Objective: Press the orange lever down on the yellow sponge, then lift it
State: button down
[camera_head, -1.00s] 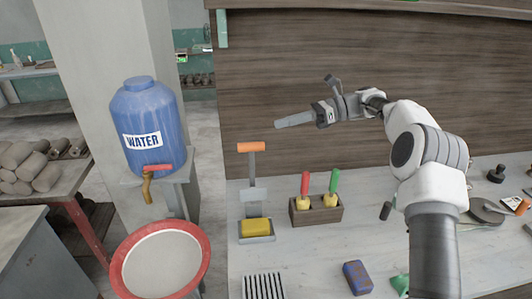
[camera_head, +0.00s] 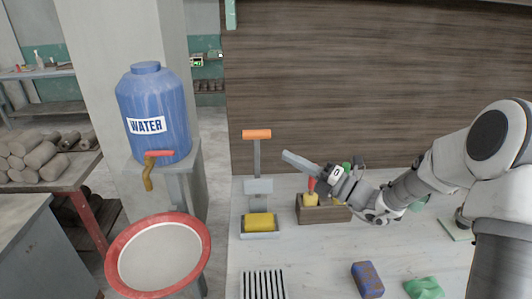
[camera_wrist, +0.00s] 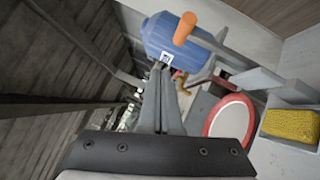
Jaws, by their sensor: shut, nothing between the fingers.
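The orange lever (camera_head: 257,134) stands raised on a grey upright post at the back of the bench. The yellow sponge (camera_head: 259,221) lies in a grey tray at the foot of that post, below the lever's grey plate (camera_head: 258,186). My gripper (camera_head: 288,156) is shut and empty, to the right of the lever and apart from it, its fingers pointing left. In the wrist view the closed fingers (camera_wrist: 160,80) show at the centre, with the orange handle (camera_wrist: 185,29) above them and the sponge (camera_wrist: 291,124) at the right edge.
A wooden box (camera_head: 322,212) with red- and green-handled tools sits right of the sponge, partly hidden by my wrist. A blue water barrel (camera_head: 153,108) and a red-rimmed basin (camera_head: 113,262) are at left. A slotted grate (camera_head: 263,283) and blue block (camera_head: 367,279) lie in front.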

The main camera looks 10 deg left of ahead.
aim_at(265, 137)
jog(key=shift+w+a+f+m+t+h, duration=0.1)
jog(key=shift+w+a+m+t+h, duration=0.35)
jog(key=shift+w+a, duration=0.85)
jog(key=shift+w+a+f+m+t+h, duration=0.1)
jog(key=shift+w+a+f+m+t, duration=0.1)
jog(key=shift+w+a+m, duration=1)
jog(key=shift+w+a+f+m+t+h, duration=0.1)
jog(key=shift+w+a+t+h, duration=0.2)
jog(key=shift+w+a, duration=1.05)
jog(key=shift+s+a+r, duration=0.1)
jog(key=shift+s+a, duration=0.25)
jog(key=shift+s, duration=0.05)
jog(key=w+p, duration=0.1)
jog(key=p, duration=0.1)
jog(key=shift+w+a+r+p, duration=0.1)
jog(key=shift+a+r+p, duration=0.05)
jog(key=shift+r+p, duration=0.25)
jog(key=shift+w+a+f+m+g+h+p, duration=0.15)
jog(key=shift+w+m+h+p, duration=0.15)
jog(key=shift+w+p, duration=0.3)
jog(key=shift+w+a+r+m+g+h+p, duration=0.15)
jog(key=shift+w+m+p, duration=0.15)
jog(key=shift+p, duration=0.4)
jog(key=shift+d, duration=0.1)
jog(key=shift+f, duration=0.1)
